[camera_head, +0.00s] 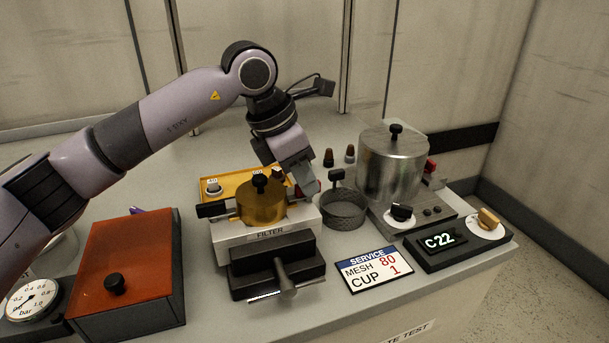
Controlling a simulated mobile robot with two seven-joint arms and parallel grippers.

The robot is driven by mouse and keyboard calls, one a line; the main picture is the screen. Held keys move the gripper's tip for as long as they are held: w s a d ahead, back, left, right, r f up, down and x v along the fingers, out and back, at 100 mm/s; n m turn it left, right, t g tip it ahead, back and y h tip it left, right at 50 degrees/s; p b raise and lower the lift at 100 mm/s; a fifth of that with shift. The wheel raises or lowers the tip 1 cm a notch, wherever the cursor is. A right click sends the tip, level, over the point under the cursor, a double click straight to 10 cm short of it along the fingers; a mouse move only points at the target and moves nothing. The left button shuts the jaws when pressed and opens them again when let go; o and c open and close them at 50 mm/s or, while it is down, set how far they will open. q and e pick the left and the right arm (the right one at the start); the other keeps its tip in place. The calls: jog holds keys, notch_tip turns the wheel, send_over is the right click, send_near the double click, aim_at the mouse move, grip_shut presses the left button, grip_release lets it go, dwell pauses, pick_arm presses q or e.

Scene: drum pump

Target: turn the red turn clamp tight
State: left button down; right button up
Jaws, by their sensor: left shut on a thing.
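How far the clamp is turned cannot be seen. A brass lid (262,203) with a black knob sits on the filter unit, with a black handle (213,210) at its left. My right gripper is not in view.
A wire mesh basket (344,210) stands just right of the gripper. Beyond it is a steel vessel (392,165) on a grey base.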

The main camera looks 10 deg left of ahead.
aim_at(288, 198)
pick_arm(q)
jog(key=c, duration=1.2)
grip_release()
jog(key=shift+o, duration=0.2)
jog(key=shift+r, duration=0.1)
jog(key=v, duration=0.7)
jog(key=shift+a+r, duration=0.1)
jog(key=shift+r, duration=0.05)
